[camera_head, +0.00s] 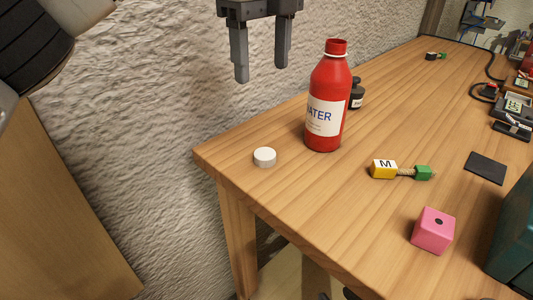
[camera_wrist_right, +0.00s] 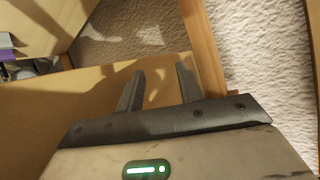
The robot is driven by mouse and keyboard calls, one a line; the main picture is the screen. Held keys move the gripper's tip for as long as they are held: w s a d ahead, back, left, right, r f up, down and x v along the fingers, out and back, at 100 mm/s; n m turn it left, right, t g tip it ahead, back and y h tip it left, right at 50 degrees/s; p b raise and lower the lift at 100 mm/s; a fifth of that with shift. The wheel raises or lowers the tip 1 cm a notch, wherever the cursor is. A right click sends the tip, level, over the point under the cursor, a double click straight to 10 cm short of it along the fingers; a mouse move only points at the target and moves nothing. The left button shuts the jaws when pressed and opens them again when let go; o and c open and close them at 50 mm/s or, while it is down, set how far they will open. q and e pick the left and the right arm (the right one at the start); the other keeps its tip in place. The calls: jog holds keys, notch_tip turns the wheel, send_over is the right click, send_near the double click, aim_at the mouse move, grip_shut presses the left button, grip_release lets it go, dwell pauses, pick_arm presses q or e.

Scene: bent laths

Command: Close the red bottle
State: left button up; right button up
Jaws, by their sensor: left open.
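The red bottle (camera_head: 327,98) stands upright on the wooden table near its left end, with a white label reading "ATER" in view. Its red neck has a thin white ring, and no white cap sits on it. A small white round cap (camera_head: 264,157) lies on the table to the left of the bottle, near the corner. My left gripper (camera_head: 262,66) is open and empty, above and to the left of the bottle, with its fingers pointing down. My right gripper (camera_wrist_right: 157,80) shows in the right wrist view, its fingers apart with nothing between them.
A small dark bottle (camera_head: 357,93) stands just behind the red bottle. A yellow "M" block with a green end (camera_head: 385,169), a pink cube (camera_head: 433,231) and a dark flat pad (camera_head: 486,168) lie to the right. A textured wall (camera_head: 150,110) runs behind the table (camera_head: 290,205).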

pick_arm(q)
jog(key=b, duration=0.2)
send_over(265, 153)
notch_tip(265, 153, down, 10)
jog(key=shift+s+a+r, duration=0.1)
jog(key=shift+f, duration=0.5)
pick_arm(e)
jog(key=shift+a+f, duration=0.15)
jog(key=shift+f, duration=0.4)
jog(key=shift+a+f, duration=0.15)
jog(key=shift+f, duration=0.4)
pick_arm(q)
jog(key=shift+f, duration=0.1)
pick_arm(e)
jog(key=shift+w, duration=0.1)
pick_arm(q)
notch_tip(265, 153, down, 4)
jog(key=shift+f, duration=0.55)
pick_arm(e)
jog(key=shift+w+f+g, duration=0.1)
jog(key=shift+f+g, duration=0.2)
jog(key=shift+f, duration=0.25)
